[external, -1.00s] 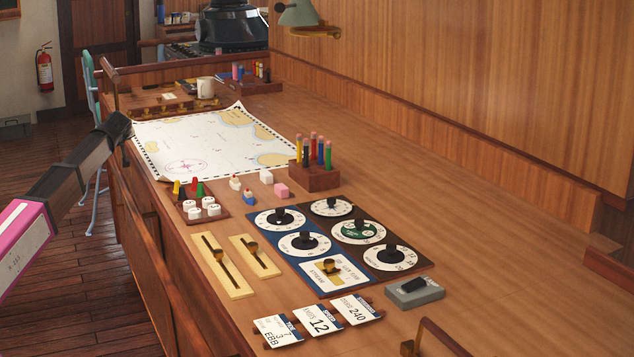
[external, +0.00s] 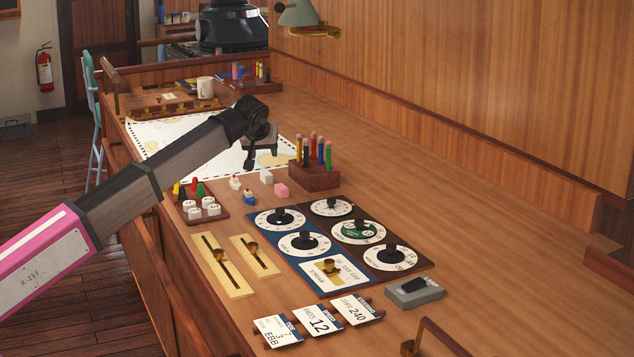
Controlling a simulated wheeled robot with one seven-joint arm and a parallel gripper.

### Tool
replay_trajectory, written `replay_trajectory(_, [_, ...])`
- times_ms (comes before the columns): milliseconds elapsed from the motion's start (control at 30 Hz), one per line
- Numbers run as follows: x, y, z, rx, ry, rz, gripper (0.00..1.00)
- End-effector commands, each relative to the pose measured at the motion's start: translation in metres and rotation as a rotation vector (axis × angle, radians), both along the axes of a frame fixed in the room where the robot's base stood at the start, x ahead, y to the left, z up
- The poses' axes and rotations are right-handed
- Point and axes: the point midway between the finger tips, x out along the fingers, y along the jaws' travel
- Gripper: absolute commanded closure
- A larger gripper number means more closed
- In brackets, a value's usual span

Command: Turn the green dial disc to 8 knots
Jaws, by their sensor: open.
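My gripper (external: 262,163) hangs over the chart, left of the pencil block and well behind and left of the green dial. It is open and touches no dial. A card (external: 318,321) in front of the panel reads 12.
Other black-knobbed dials (external: 281,219) surround the green one. The desk's right side is clear.

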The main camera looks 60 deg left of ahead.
Motion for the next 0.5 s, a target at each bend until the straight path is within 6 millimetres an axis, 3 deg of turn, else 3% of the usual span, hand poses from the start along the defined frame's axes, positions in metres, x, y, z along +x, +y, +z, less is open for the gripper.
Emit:
replay_trajectory(33, [0.013, -0.031, 0.004, -0.012, 0.016, -0.04, 0.49])
replay_trajectory(200, [0.039, -0.127, 0.012, -0.054, 0.078, -0.168, 0.49])
replay_trajectory(500, [0.057, -0.295, 0.028, -0.112, 0.192, -0.396, 0.49])
